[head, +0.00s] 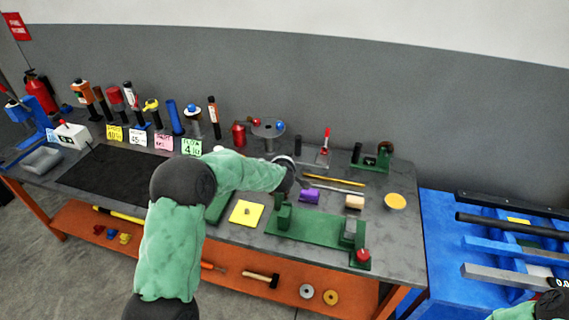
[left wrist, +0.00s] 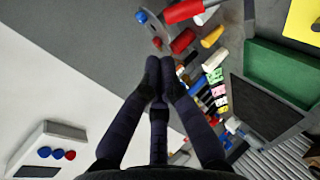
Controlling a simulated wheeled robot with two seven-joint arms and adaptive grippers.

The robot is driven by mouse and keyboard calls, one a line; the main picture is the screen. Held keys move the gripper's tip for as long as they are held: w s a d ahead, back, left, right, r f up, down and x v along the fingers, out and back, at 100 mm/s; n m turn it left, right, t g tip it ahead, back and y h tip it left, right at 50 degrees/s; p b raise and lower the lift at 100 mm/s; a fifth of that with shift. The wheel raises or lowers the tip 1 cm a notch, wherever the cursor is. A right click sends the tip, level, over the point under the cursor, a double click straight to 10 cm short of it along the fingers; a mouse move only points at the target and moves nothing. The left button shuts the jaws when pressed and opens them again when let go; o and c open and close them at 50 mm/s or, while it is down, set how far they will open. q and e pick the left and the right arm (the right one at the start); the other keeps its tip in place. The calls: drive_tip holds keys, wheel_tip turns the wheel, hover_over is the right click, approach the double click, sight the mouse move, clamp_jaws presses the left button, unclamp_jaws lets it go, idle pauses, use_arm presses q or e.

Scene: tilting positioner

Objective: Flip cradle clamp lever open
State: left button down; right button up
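A clamp with an upright red lever (head: 326,138) stands on a small grey plate at the back of the bench. A long green cradle-like fixture (head: 315,232) with upright end blocks lies at the front, with a red knob (head: 363,254) at its right end. My left gripper (head: 292,168) is over the middle of the bench, left of the red lever and apart from it. In the left wrist view its fingertips (left wrist: 160,65) are together with nothing seen between them. A red handle (left wrist: 185,12) shows beyond them; I cannot tell whether it is the lever.
A round grey plate with coloured knobs (head: 268,129) and a red cylinder (head: 238,135) stand behind my left gripper. A yellow pad (head: 246,213), purple block (head: 309,196), tan block (head: 355,201) and yellow disc (head: 395,201) lie nearby. A blue rack (head: 445,250) stands right of the bench.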

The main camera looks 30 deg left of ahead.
use_arm(q)
drive_tip(key=v, duration=0.4)
drive_tip(key=shift+w+d+r, duration=0.1)
drive_tip(key=shift+w+r, duration=0.15)
drive_tip(key=shift+w, duration=0.05)
